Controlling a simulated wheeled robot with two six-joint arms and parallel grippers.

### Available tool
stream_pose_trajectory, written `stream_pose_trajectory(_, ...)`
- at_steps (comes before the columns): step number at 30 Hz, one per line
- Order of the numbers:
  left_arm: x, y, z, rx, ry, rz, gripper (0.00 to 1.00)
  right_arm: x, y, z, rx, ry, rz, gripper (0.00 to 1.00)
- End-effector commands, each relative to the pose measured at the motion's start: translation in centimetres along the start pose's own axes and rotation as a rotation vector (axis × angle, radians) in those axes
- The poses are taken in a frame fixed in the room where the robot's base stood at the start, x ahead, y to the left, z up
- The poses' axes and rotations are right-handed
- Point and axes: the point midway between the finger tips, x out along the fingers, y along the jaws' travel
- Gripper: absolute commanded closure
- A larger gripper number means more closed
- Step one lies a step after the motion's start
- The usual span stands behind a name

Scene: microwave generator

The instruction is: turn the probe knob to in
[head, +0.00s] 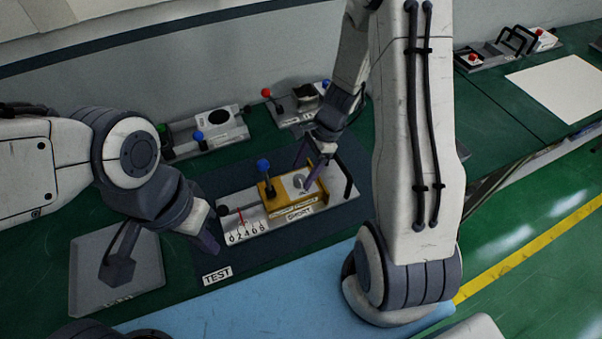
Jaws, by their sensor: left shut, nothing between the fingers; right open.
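The microwave bench unit (255,221) is a pale base on a dark mat, with a printed scale and a red pointer at its left end. A yellow block (318,197) on it carries a pale top plate with a small round grey knob (299,181); I cannot read whether this is the probe knob or how it is set. A blue-topped post (263,166) stands at the block's left. My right gripper (306,176) is open, fingers down over the grey knob; contact is unclear. My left gripper (211,245) is shut and empty, left of the scale.
A label reading SHORT (299,213) is on the unit's front, and a TEST label (217,275) lies on the mat. A black handle (347,180) stands at the unit's right end. Other units (211,134) with coloured knobs stand behind. A grey plate (90,290) lies front left.

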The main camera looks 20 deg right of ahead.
Motion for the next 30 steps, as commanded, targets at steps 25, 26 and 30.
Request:
stream_pose_trajectory(25,0.1,0.0,0.0,0.0,0.0,0.0,1.0,1.9,0.0,0.0,-0.003,0.001,0.0,1.0)
stream_pose_trajectory(26,0.1,0.0,0.0,0.0,0.0,0.0,1.0,1.9,0.0,0.0,-0.006,0.001,0.001,1.0)
stream_pose_trajectory(30,-0.1,0.0,0.0,0.0,0.0,0.0,1.0,1.8,0.0,0.0,-0.031,0.001,0.013,1.0)
